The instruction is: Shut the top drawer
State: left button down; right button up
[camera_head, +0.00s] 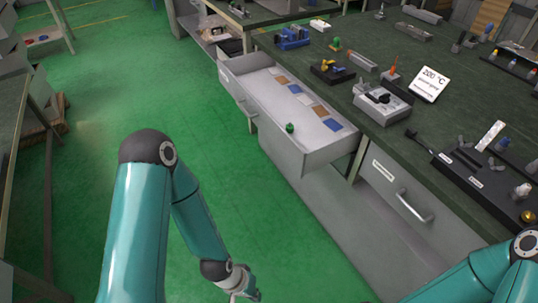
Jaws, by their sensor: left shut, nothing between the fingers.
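The top drawer (318,157) is pulled out from the left side of the dark-topped workbench (345,83). Its long front faces left and has a handle (246,113). Inside lie several blue, tan and white flat pieces and a small green object (290,128). My left gripper (246,290) is low in the picture, near the bottom edge, in front of the drawer and apart from it. It is shut and empty, and its tips are only partly clear. My right arm shows at the bottom right; its gripper is out of view.
Another drawer (383,190) with a metal handle (414,207) is shut to the right. The bench carries a device, a sign reading 200 °C (430,84) and a black tray (485,175). Green floor (105,100) is clear left of the open drawer.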

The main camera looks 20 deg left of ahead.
aim_at(268, 94)
jog(key=z, duration=0.15)
jog(key=i, duration=0.9)
jog(key=u, duration=0.1)
